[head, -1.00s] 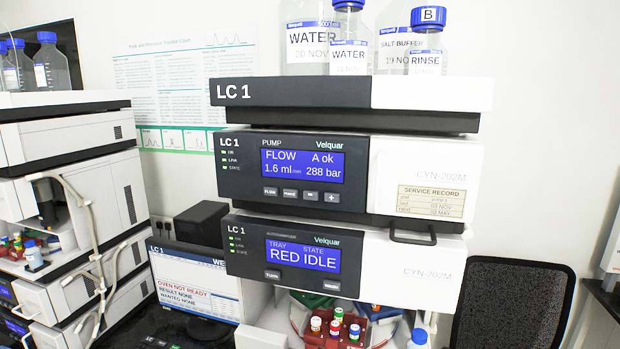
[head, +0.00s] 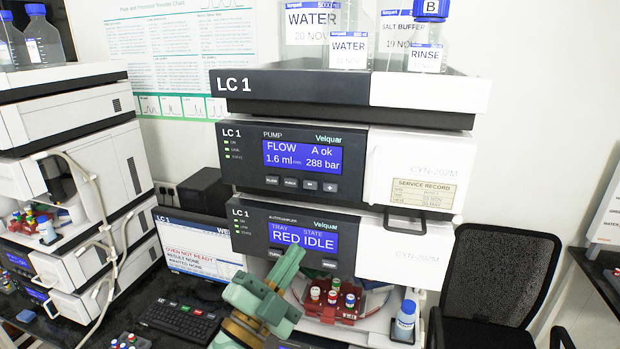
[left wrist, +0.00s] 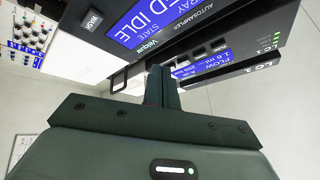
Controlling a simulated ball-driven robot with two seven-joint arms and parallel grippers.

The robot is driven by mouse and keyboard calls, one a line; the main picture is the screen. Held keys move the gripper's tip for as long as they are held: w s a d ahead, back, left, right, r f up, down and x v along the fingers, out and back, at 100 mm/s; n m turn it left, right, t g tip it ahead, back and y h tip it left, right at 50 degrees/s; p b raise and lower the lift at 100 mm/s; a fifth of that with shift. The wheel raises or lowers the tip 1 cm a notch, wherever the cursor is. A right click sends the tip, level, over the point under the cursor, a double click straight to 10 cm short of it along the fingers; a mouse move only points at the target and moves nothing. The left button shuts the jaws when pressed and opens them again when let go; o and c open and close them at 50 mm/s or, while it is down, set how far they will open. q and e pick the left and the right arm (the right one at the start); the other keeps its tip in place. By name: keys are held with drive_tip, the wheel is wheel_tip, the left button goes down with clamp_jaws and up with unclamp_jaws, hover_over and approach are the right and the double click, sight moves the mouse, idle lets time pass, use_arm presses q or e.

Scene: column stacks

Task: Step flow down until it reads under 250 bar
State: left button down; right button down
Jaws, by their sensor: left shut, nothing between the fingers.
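The LC 1 pump (head: 350,140) has a blue display (head: 302,156) reading FLOW 1.6 ml/min, A ok, 288 bar. Below the display is a row of buttons, with minus (head: 310,185) and plus (head: 330,187) at the right. My left gripper (head: 292,254) is shut and empty, in front of the autosampler panel below the pump. Its tips look apart from the pump buttons. In the left wrist view the shut fingers (left wrist: 163,84) point toward the panels, and the pump display (left wrist: 208,60) shows upside down. My right gripper is not in view.
The autosampler display (head: 303,236) reads RED IDLE, and my gripper is close below it. Red-racked vials (head: 333,296) and a blue-capped bottle (head: 404,322) stand underneath. Bottles (head: 350,38) stand on top. A wire handle (head: 408,222) sticks out at right.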

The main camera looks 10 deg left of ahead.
sight(311, 185)
use_arm(q)
drive_tip(key=s+r+m+t+h, duration=0.2)
drive_tip(key=s+r+m, duration=0.3)
drive_tip(key=r, duration=0.4)
drive_tip(key=shift+s+d+h, duration=0.2)
drive_tip(key=shift+h, duration=0.3)
drive_tip(key=w+b, duration=0.1)
drive_tip(key=w, duration=0.8)
drive_tip(key=shift+d, duration=0.15)
drive_tip(key=shift+w, duration=0.1)
idle(1.3)
drive_tip(key=shift+w, duration=0.25)
